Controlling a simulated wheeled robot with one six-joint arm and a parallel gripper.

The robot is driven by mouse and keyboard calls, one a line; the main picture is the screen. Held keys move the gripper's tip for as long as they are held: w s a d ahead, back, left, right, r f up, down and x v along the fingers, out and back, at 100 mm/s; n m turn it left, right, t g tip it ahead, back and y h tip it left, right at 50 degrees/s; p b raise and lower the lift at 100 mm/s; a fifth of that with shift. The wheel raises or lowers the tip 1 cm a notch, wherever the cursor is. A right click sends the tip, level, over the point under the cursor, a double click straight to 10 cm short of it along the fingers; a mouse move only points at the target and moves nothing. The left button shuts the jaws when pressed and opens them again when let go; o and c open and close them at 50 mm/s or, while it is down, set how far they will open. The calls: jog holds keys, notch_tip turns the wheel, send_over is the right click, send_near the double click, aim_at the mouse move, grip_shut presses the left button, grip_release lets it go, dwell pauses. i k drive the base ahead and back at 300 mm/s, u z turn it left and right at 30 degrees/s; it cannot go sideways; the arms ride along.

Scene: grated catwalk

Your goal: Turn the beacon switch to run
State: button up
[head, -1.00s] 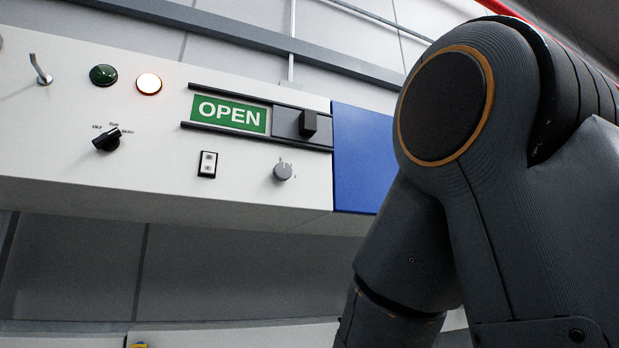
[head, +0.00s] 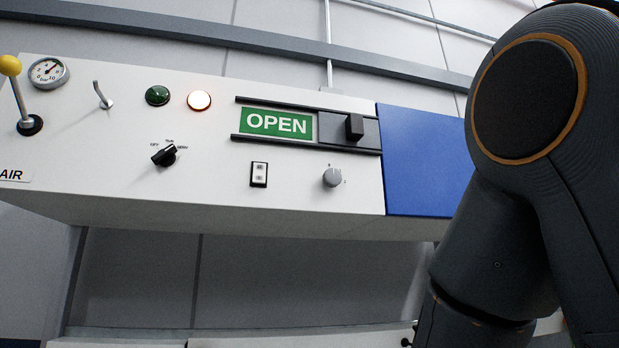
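A black rotary switch (head: 164,156) sits on the left half of the white panel (head: 100,190), with small labels in an arc above it. The left label seems to read OFF and the top one RUN; the right one is too small to read. Its bar lies tilted, from lower left to upper right, and appears to point towards the right-hand label. A dark green lamp (head: 157,95) and a lit orange-white lamp (head: 199,100) are above it. No label names the beacon legibly. My gripper is out of view; only my dark arm links show at the right.
A lever with a yellow ball (head: 10,66), a gauge (head: 48,72) and a metal hook (head: 103,97) stand left of the switch. Right of it are an OPEN slider (head: 354,127), a rocker switch (head: 259,174), a grey knob (head: 332,176) and a blue panel (head: 420,160).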

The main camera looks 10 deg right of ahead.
aim_at(166, 157)
jog(key=z, duration=1.45)
jog(key=k, duration=0.6)
jog(key=u, duration=1.6)
